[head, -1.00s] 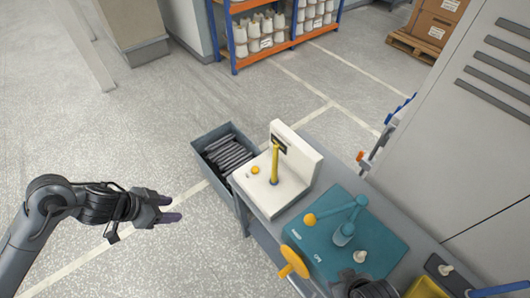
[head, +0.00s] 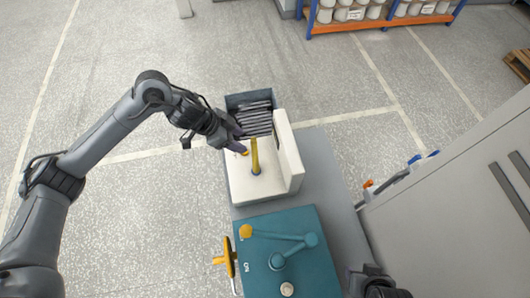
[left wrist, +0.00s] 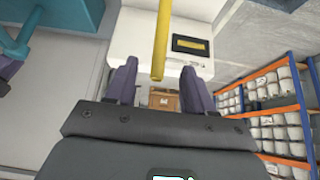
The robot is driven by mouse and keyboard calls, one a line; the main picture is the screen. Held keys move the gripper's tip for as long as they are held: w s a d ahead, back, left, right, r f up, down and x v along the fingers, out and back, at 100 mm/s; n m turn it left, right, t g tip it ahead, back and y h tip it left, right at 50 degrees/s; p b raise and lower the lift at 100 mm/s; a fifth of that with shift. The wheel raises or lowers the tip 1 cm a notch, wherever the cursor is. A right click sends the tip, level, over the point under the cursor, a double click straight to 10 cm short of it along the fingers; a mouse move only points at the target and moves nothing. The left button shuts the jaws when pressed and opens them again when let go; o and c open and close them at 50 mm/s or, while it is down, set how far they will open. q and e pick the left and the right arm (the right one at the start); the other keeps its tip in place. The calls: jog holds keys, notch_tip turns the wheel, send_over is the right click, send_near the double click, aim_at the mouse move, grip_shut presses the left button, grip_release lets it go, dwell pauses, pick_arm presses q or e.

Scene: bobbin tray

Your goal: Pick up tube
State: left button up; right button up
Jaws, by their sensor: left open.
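A yellow tube (head: 255,156) stands upright on the white machine (head: 262,186). In the left wrist view the tube (left wrist: 162,38) comes down from the top edge and its lower visible end lies between my two fingers. My left gripper (head: 238,138) is open and empty, just left of the tube's upper end in the head view; its fingers also show in the left wrist view (left wrist: 158,88). I cannot tell whether the fingers are level with the tube. My right gripper (head: 376,287) is dark and cut off at the bottom edge; its fingers are hidden in the head view.
A grey bin (head: 247,97) with several dark, long pieces stands behind the white machine. A teal plate (head: 316,265) with a jointed teal arm (head: 280,238) lies in front, with a yellow handle (head: 229,258) at its left. A grey cabinet (head: 450,215) stands at right.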

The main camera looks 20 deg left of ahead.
aim_at(255, 149)
pick_arm(q)
jog(key=shift+x, duration=4.7)
jog(key=shift+s+a+f, duration=0.1)
jog(key=shift+a+f, duration=0.05)
grip_shut()
